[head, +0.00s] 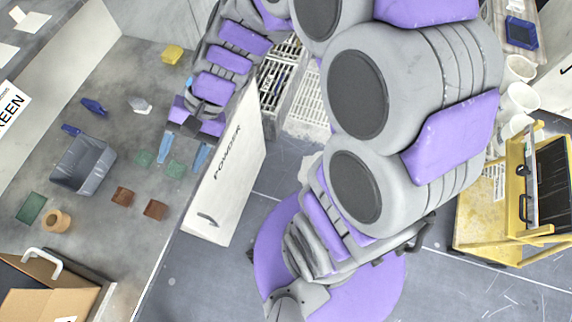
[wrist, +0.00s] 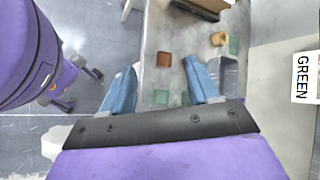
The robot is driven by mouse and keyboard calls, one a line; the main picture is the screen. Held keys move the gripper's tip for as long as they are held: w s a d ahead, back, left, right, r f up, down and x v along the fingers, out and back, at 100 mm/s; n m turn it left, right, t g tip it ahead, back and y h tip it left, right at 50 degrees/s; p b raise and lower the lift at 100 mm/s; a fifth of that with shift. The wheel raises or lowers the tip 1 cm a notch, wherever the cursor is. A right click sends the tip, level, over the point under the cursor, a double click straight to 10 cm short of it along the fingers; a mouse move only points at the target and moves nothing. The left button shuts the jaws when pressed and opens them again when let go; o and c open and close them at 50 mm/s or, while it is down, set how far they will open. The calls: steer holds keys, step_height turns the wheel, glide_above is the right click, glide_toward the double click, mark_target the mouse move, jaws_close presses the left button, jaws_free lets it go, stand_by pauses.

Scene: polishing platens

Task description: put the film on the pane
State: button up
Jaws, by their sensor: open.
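Several thin flat squares lie on the grey counter, and I cannot tell for sure which is the film and which the pane. In the head view two brown squares (head: 122,196) (head: 155,209) lie side by side, two smaller green squares (head: 145,158) (head: 175,168) lie by my fingers, and a larger dark green square (head: 30,208) lies at the left. My gripper (head: 181,152) is open and empty, pointing down above the counter.
A grey bin (head: 83,165), a tan ring (head: 56,220), blue items (head: 94,107) and a yellow block (head: 172,54) stand on the counter (head: 110,235). A cardboard box (head: 50,300) is at the lower left. A white POWDER panel (head: 225,180) borders the counter. A yellow cart (head: 490,210) stands right.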

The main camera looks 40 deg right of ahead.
steer(key=s+d+r+n+h, duration=0.1)
steer(key=s+d+n+h, duration=0.5)
steer(key=s+d, duration=0.8)
steer(key=s+h, duration=0.1)
steer(key=h, duration=0.1)
steer(key=shift+d+h, duration=0.2)
steer(key=shift+h, duration=0.2)
